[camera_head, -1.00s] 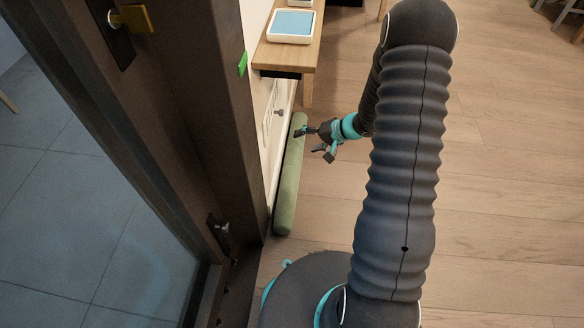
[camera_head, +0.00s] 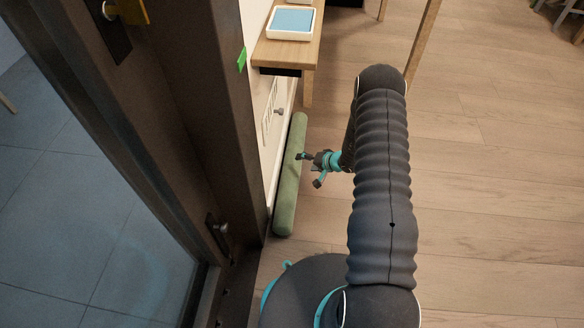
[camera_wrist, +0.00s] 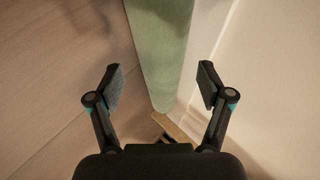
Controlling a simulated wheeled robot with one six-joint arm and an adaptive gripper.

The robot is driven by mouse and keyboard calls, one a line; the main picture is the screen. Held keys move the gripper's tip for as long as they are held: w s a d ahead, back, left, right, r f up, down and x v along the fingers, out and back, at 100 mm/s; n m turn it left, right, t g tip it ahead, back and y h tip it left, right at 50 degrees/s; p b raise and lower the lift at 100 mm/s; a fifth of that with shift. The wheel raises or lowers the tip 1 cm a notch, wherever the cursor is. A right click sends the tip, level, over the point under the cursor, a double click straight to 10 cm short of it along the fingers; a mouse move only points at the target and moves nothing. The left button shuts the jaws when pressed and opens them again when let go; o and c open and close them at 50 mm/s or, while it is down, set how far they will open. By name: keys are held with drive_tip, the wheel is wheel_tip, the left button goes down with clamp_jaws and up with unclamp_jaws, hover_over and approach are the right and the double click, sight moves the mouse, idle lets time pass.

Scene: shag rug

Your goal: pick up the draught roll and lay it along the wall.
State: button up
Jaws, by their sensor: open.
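The draught roll (camera_head: 289,185) is a long green cylinder. It lies on the wood floor along the foot of the white wall at the left in the head view. My gripper (camera_head: 308,169) is just to the right of the roll, around its middle. In the wrist view the roll (camera_wrist: 160,45) runs from the top edge down between the two spread fingers of my gripper (camera_wrist: 160,88). The fingers are open, with a gap to the roll on each side. I cannot tell how far above or in front of the roll they are.
A wooden bench (camera_head: 290,54) with a white and blue tray (camera_head: 291,22) stands against the wall beyond the roll. A dark door frame (camera_head: 205,110) with a green tag (camera_head: 241,60) stands at the left. The wood floor (camera_head: 480,200) to the right is clear.

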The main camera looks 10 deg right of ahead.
sight(298, 166)
drive_tip(key=shift+w+a+f, duration=0.25)
drive_tip(key=shift+w+f, duration=0.1)
drive_tip(key=a+f, duration=0.1)
drive_tip(key=w+a+f, duration=0.1)
drive_tip(key=a+f, duration=0.1)
drive_tip(key=shift+w, duration=0.15)
drive_tip(key=shift+w+a+f, duration=0.25)
drive_tip(key=shift+w+f, duration=0.1)
drive_tip(key=c, duration=1.5)
drive_tip(key=shift+o, duration=0.2)
drive_tip(key=shift+r, duration=0.15)
